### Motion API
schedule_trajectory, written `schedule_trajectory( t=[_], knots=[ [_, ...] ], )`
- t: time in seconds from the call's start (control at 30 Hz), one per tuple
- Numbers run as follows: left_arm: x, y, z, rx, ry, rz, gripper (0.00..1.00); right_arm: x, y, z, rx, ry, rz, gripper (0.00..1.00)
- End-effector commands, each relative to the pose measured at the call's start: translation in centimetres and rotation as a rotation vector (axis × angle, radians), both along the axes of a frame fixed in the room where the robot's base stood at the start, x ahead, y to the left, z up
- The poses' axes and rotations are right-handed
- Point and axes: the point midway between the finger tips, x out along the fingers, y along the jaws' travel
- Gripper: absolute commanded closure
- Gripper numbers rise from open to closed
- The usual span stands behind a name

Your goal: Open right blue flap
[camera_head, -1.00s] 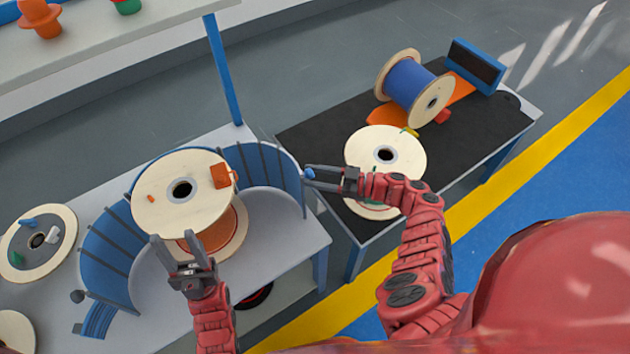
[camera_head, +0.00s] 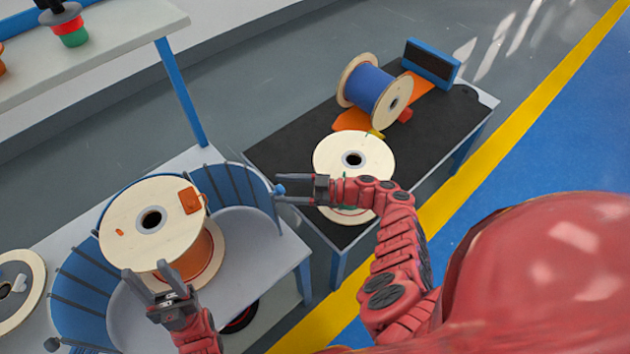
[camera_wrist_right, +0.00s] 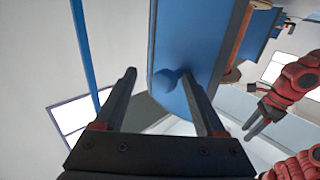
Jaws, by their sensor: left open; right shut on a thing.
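The right blue flap (camera_head: 240,190) is a curved, ribbed panel on the right side of the grey table, beside the wooden spool with orange cable (camera_head: 190,262). Its free edge carries a small blue knob (camera_head: 279,190). My right gripper (camera_head: 286,190) is shut on this knob. In the right wrist view the knob (camera_wrist_right: 166,83) sits between the two fingers, against the blue panel (camera_wrist_right: 190,40). My left gripper (camera_head: 153,279) is open and empty in front of the orange spool. The left blue flap (camera_head: 75,290) curves around the spool's left side.
A dark-topped table (camera_head: 270,150) to the right holds a blue-cable spool (camera_head: 368,85) and a flat-lying wooden spool (camera_head: 335,150) close to my right arm. A blue post (camera_head: 180,92) stands behind the flap. Another spool (camera_head: 25,270) lies far left.

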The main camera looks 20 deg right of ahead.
Motion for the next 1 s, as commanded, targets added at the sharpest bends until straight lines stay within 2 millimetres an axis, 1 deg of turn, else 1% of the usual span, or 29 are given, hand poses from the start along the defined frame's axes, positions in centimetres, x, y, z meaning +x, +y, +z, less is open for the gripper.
schedule_trajectory(
  t=[0.03, 0.17, 0.27, 0.4, 0.5, 0.57, 0.7, 0.77, 1.0],
  knots=[
    [0.0, 0.0, -0.1, 0.000, 0.000, 0.000, 0.50, 0.1, 1.1, 0.5, 0.014, -0.011, 0.019, 0.36],
    [0.0, 0.0, -0.3, 0.000, 0.000, 0.000, 0.50, -0.4, -0.3, 0.3, 0.014, -0.010, 0.017, 0.36],
    [0.0, 0.0, -0.8, 0.000, 0.000, 0.000, 0.50, -1.2, -2.5, 0.0, 0.010, -0.007, 0.008, 0.36],
    [0.0, 0.0, -1.8, 0.000, 0.000, 0.000, 0.50, -2.7, -6.0, -0.2, 0.007, -0.006, 0.003, 0.36],
    [0.0, 0.0, -2.7, 0.000, 0.000, 0.000, 0.50, -3.6, -8.2, -0.4, 0.008, -0.005, -0.002, 0.36],
    [0.0, 0.0, -3.1, 0.000, 0.000, 0.000, 0.50, -4.1, -9.3, -0.3, 0.008, -0.006, 0.000, 0.36],
    [0.0, 0.0, -4.7, 0.000, 0.000, 0.000, 0.50, -5.4, -12.1, -0.6, 0.007, -0.007, -0.006, 0.36],
    [0.0, 0.0, -5.0, 0.000, 0.000, 0.000, 0.50, -5.6, -12.6, -0.4, 0.006, -0.009, -0.002, 0.36],
    [0.0, 0.1, -7.3, 0.000, 0.000, 0.000, 0.50, -6.7, -15.0, -0.6, 0.009, -0.009, -0.005, 0.36]
  ],
)
